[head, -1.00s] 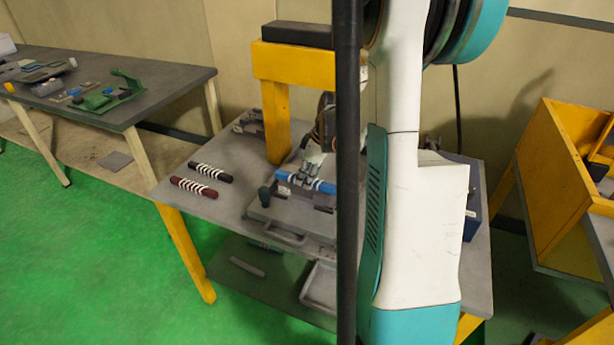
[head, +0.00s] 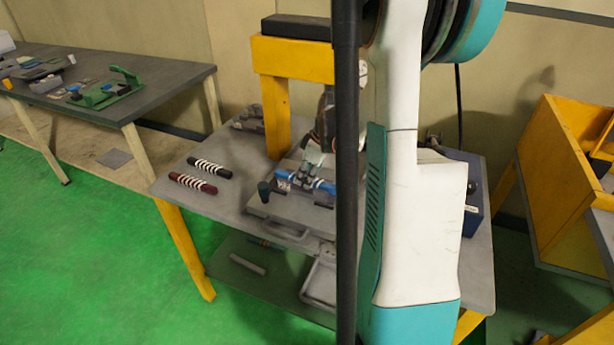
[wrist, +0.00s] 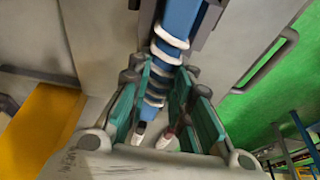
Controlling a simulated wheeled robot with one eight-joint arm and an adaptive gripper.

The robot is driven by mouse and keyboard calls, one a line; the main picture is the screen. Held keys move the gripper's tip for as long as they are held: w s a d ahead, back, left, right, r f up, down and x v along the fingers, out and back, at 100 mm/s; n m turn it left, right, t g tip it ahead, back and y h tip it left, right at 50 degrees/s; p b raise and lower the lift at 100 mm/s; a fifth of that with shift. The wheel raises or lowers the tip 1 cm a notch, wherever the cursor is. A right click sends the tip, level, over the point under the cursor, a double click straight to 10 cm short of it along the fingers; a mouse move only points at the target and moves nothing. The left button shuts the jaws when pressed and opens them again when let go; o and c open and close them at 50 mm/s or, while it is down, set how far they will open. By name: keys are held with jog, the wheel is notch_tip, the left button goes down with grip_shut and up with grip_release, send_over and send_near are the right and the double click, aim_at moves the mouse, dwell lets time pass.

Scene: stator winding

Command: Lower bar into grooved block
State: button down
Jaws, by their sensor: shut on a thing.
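The blue bar (head: 322,185) with white bands lies across the grey fixture on the table, partly behind a dark post of mine in the head view. My gripper (head: 308,183) is shut on the bar near its middle. In the wrist view the bar (wrist: 178,25) runs lengthwise between the teal finger pads of my gripper (wrist: 158,100). The far part of the bar lies between dark grey sides of the grooved block (wrist: 210,22). I cannot tell whether the bar touches the groove floor.
A black bar (head: 209,167) and a dark red bar (head: 193,183), both with white bands, lie on the table to the left. A yellow frame (head: 277,115) stands behind the fixture. A blue box (head: 462,190) is at the right.

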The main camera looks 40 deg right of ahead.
jog(key=c, duration=1.4)
grip_release()
jog(key=shift+o, duration=0.2)
jog(key=o, duration=0.4)
jog(key=shift+r, duration=0.15)
notch_tip(320, 180, up, 9)
jog(key=p, duration=0.6)
